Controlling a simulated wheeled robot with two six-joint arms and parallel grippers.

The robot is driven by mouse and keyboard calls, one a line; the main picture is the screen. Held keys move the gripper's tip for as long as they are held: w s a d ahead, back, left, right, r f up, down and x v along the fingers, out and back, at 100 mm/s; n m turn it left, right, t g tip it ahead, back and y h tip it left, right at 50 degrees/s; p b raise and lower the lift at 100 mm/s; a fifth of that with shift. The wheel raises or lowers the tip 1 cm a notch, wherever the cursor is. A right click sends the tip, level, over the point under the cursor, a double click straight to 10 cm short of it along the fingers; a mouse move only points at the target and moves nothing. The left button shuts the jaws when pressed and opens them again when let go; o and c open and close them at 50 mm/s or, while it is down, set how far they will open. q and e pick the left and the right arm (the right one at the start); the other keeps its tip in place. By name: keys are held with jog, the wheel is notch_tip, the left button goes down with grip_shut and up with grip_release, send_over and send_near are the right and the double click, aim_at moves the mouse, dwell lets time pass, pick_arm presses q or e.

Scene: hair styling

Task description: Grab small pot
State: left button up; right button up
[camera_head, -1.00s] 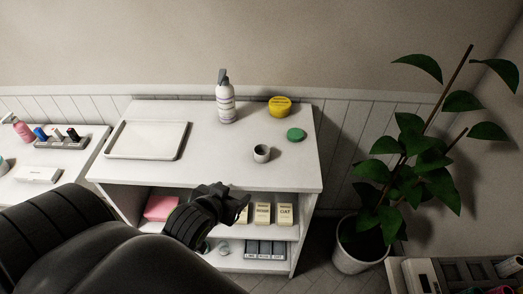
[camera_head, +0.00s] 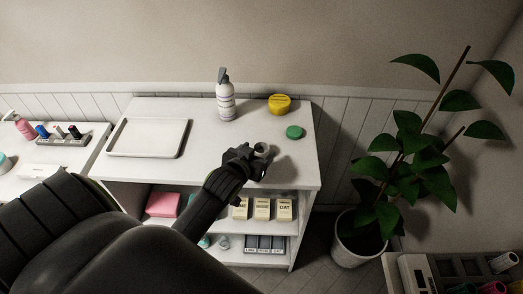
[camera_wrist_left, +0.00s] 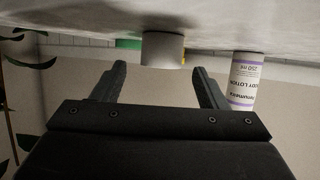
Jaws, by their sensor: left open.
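In the left wrist view the picture is upside down; the pot (camera_wrist_left: 162,50) lies just beyond and between the two open fingertips (camera_wrist_left: 158,72). The fingers do not appear to touch it. My right gripper is not in view.
A green lid (camera_head: 294,132), a yellow tub (camera_head: 279,104) and a white lotion bottle (camera_head: 226,97) stand behind the pot. The bottle also shows in the left wrist view (camera_wrist_left: 243,80). An empty white tray (camera_head: 148,152) lies at left. A potted plant (camera_head: 362,240) stands at right.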

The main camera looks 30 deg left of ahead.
aim_at(264, 146)
pick_arm(q)
jog(key=shift+f+p+x, duration=0.1)
jog(key=shift+p+x, duration=0.25)
jog(key=shift+x, duration=1.15)
jog(key=shift+f+p+x, duration=0.15)
jog(key=shift+p+x, duration=0.15)
jog(key=shift+x, duration=1.15)
jog(key=shift+s, duration=0.15)
jog(key=shift+c, duration=0.5)
jog(key=c, duration=1)
